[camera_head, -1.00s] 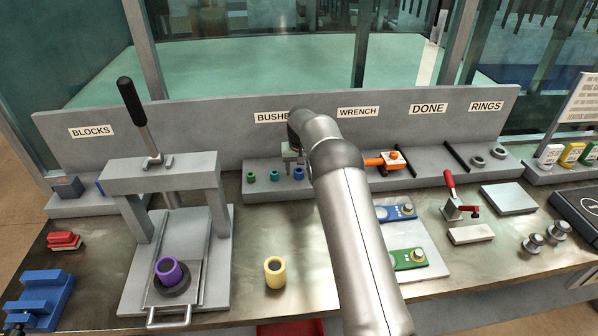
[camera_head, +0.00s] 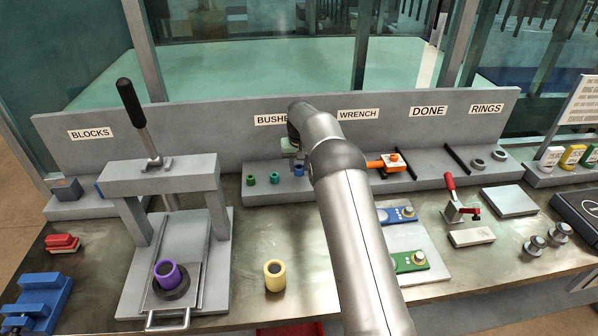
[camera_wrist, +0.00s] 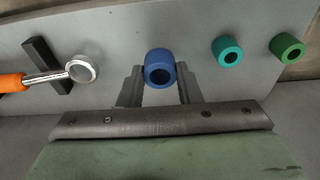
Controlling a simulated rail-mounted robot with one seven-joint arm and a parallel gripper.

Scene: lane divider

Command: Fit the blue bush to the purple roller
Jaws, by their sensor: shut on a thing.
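The blue bush (camera_head: 298,170) is at the right end of the bush row on the grey shelf under the BUSHES label. My gripper (camera_head: 295,158) is at it, partly hidden by my arm. In the wrist view, the blue bush (camera_wrist: 160,67) is between the two fingers of my gripper (camera_wrist: 157,76), which is shut on it. Whether the bush still touches the shelf cannot be told. The purple roller (camera_head: 167,277) stands upright on a dark round seat on the press plate at the left, its open end up.
A teal bush (camera_head: 274,177) and a green bush (camera_head: 251,179) stand left of the blue one. The press frame (camera_head: 160,177) with its black-handled lever rises over the plate's rear. A yellow roller (camera_head: 274,277) stands on the table. An orange-handled wrench (camera_head: 385,162) lies right.

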